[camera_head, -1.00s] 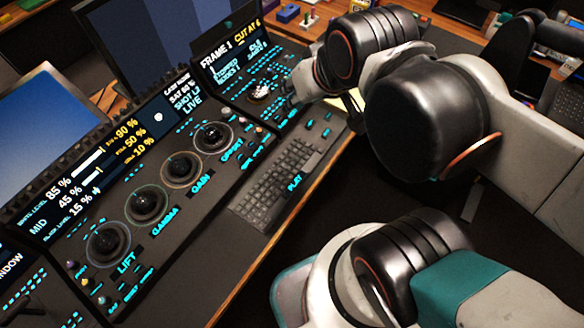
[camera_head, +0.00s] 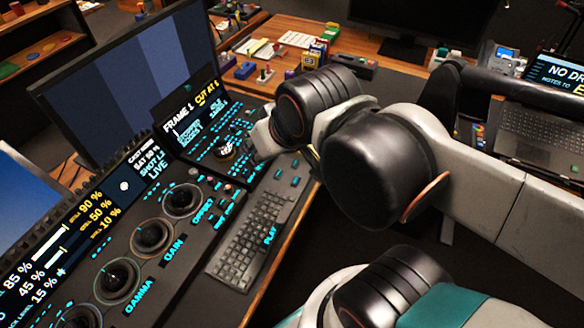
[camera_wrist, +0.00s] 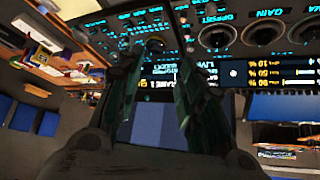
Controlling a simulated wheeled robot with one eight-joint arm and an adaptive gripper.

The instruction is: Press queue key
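The trackball panel runs diagonally through the left of the head view. I cannot read a queue label on any key. Its far section has a "FRAME 1 / CUT AT" screen (camera_head: 192,117), rows of small cyan-lit keys (camera_head: 207,150) and a pale-topped control (camera_head: 226,149). My arm's end is beside this section, and its own links hide the fingertips in the head view. In the wrist view my gripper (camera_wrist: 160,62) shows two dark teal fingers, apart and with nothing held between them. The same screen (camera_wrist: 160,84) shows upside down behind them.
Trackballs (camera_head: 181,200) and a keyboard (camera_head: 245,240) lie along the panel's near part. A large monitor (camera_head: 140,70) stands behind it. A wooden desk (camera_head: 300,25) with small coloured objects is beyond. A laptop (camera_head: 550,130) is at the right.

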